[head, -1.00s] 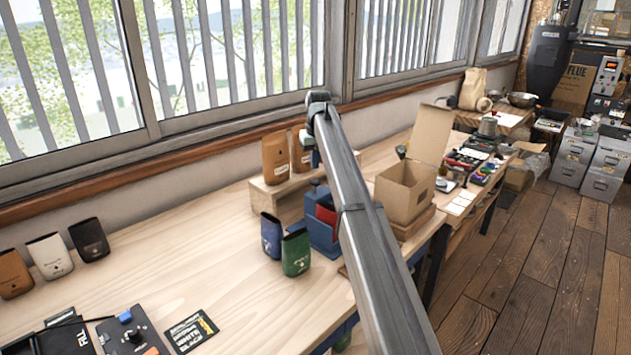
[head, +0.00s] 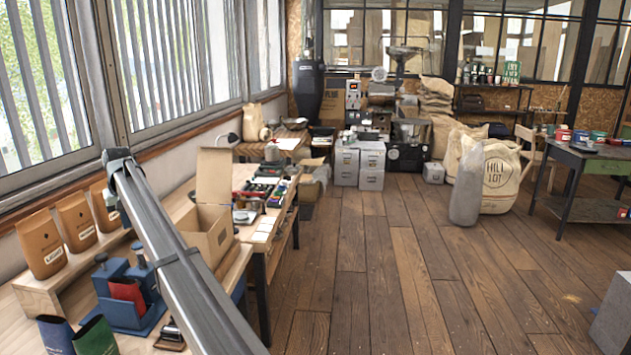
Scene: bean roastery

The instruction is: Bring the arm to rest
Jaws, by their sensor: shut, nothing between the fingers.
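My arm (head: 170,245) shows in the head view as a long grey link rising from the bottom toward the upper left. Its far end is a dark joint (head: 118,158) in front of the window wall, above the workbench in the picture. My gripper cannot be made out; whatever lies beyond that joint is hidden or out of frame. The link covers part of the bench and passes in front of the left side of the open cardboard box (head: 208,232).
Brown pouches (head: 77,222) stand on a wooden riser at left. A blue stand (head: 125,295) and blue and green pouches (head: 95,338) are in front. A second bench holds small items.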

